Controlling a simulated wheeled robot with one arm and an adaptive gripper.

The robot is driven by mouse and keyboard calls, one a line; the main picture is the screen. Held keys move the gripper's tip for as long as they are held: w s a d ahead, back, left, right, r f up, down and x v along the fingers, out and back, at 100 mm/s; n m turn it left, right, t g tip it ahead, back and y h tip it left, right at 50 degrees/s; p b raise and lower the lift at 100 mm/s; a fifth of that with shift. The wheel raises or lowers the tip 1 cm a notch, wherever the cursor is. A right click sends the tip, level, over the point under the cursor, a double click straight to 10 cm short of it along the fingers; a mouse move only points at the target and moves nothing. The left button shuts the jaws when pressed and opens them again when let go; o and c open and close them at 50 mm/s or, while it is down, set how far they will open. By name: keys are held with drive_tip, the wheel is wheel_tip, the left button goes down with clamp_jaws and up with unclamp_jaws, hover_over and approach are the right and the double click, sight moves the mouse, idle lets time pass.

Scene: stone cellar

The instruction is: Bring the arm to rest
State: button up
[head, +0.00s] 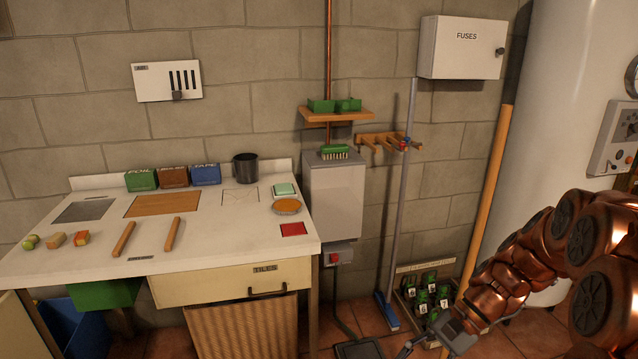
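My copper-coloured arm comes in from the right edge and reaches down and left, low in the head view. My gripper (428,347) is at its end, at the bottom edge of the picture, over the floor to the right of the workbench. Dark finger parts show beside its grey body, but the fingertips are partly cut off. I cannot see whether it is open or shut, and no held object shows.
A white workbench (80,258) with several small items stands left. Near my gripper are a crate of green items (398,270), a blue-footed broom (386,312) and a wooden pole (488,200). A white tank (560,90) stands behind my arm.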

drive_tip(key=s+r+n+t+h+p, duration=0.1)
drive_tip(key=s+r+n+h+p, duration=0.7)
drive_tip(key=s+r+p, duration=0.6)
drive_tip(key=s+d+r+n, duration=0.1)
drive_tip(key=s+r, duration=0.3)
drive_tip(key=s, duration=0.2)
drive_tip(key=shift+s+r+h, duration=0.25)
drive_tip(key=shift+r+h, duration=0.05)
drive_tip(key=shift+c, duration=0.4)
drive_tip(key=shift+c, duration=0.3)
drive_tip(key=shift+a, duration=0.15)
